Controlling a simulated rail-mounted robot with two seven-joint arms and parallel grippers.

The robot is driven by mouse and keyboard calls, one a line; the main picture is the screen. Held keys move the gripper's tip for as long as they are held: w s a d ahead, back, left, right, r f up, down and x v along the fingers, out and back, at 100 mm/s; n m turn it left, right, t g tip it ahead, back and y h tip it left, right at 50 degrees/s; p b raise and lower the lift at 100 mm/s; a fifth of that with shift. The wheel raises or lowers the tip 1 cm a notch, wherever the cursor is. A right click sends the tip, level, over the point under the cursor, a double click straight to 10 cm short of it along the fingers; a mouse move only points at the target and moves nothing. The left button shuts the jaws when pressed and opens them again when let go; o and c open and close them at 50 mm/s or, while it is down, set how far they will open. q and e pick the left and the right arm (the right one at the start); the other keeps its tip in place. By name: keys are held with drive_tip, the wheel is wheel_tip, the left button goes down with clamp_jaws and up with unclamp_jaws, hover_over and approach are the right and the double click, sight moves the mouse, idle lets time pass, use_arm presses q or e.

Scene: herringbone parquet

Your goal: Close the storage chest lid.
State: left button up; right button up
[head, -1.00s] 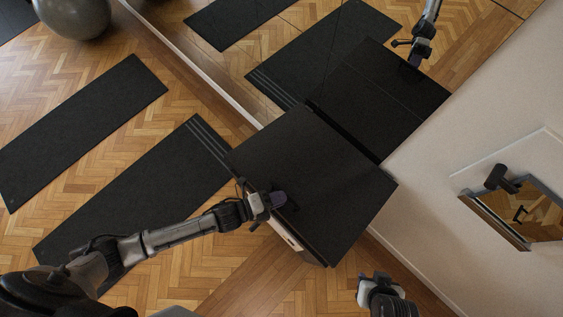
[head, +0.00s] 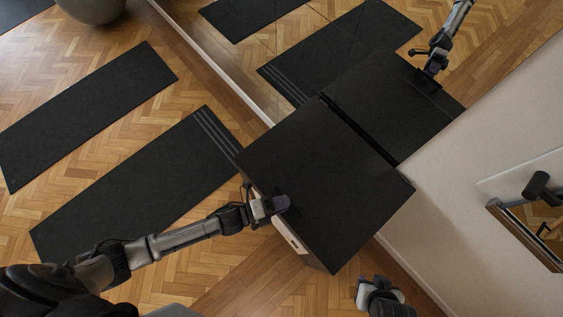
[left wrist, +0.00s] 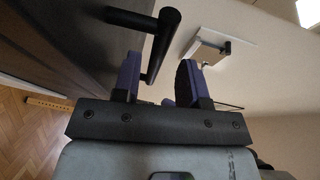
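The storage chest stands in front of the mirror, with its black lid (head: 330,175) facing up, close to flat. I cannot tell whether a gap remains under the lid. Part of the pale chest front (head: 291,236) shows below its front edge. My left gripper (head: 280,204) is at this front edge. In the left wrist view, its two purple-padded fingers (left wrist: 157,80) are apart, on either side of a black bar handle (left wrist: 166,38), with space visible beside the bar. My right gripper (head: 364,292) is low in the head view, apart from the chest; its fingers are unclear.
The mirror reflects the chest and my left arm. Dark mats (head: 90,110) lie on the parquet at left, and a grey ball (head: 92,8) is at the upper left. A pale wall (head: 480,140) with a framed opening (head: 525,232) is at right, close to the chest.

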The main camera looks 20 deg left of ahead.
use_arm(q)
drive_tip(key=shift+s+a, duration=0.35)
drive_tip(key=v, duration=1.3)
drive_tip(key=shift+p, duration=0.35)
drive_tip(key=shift+d, duration=0.1)
